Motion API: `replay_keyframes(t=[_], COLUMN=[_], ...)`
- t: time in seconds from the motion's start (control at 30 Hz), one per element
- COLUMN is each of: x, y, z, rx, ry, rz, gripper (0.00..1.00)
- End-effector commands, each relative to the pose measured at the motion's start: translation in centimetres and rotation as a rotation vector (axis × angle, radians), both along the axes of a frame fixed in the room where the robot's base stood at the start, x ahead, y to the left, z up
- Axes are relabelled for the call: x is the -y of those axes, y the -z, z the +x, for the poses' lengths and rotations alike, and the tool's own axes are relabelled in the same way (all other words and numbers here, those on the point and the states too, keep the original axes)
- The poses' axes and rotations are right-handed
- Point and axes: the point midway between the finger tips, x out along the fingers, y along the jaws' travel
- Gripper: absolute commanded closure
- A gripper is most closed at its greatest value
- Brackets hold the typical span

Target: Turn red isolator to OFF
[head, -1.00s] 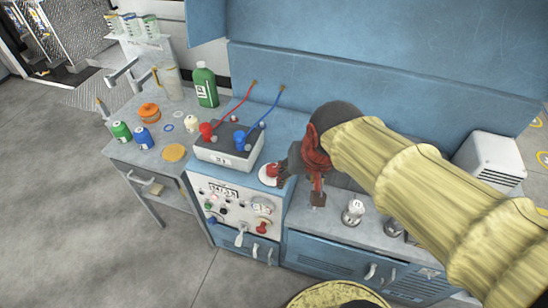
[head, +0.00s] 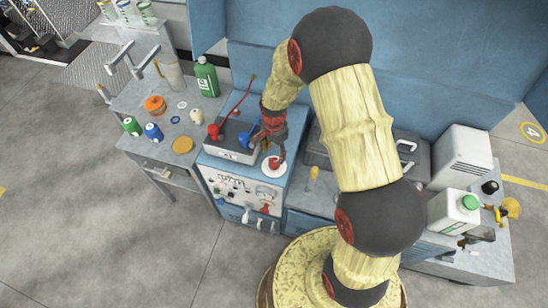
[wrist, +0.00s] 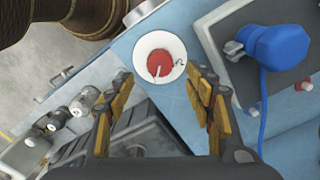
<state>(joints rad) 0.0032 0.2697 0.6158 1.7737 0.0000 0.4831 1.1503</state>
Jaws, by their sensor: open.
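A red round knob (head: 274,163) sits on a white round base on the blue bench top. In the wrist view the red knob (wrist: 160,63) lies inside its white ring, with a pale pointer mark on it and a small dark mark beside it. I take it for the isolator; its setting cannot be read. My gripper (head: 279,152) is over the bench beside the knob. In the wrist view my gripper (wrist: 163,84) is open, with its fingers apart, nothing between them, and the knob just beyond the tips.
A battery (head: 232,140) with red and blue clamps stands left of the knob. The front panel (head: 240,191) below carries switches and a red handle. A dark case (head: 318,150) lies to the right. Bottles and cans stand on the left table.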

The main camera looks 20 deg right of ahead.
Motion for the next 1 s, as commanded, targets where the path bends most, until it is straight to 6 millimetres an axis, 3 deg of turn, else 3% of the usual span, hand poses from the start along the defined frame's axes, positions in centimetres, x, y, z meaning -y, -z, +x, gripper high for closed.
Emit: replay_keyframes(t=[0.43, 0.83, 1.0], x=[0.0, 0.0, 0.0], y=[6.3, 7.2, 7.2], z=[-0.1, 0.0, 0.0], rx=[-0.001, 0.001, 0.001], ry=[-0.001, -0.002, -0.002], rz=[0.001, 0.000, 0.000], gripper=[0.47, 0.47, 0.55])
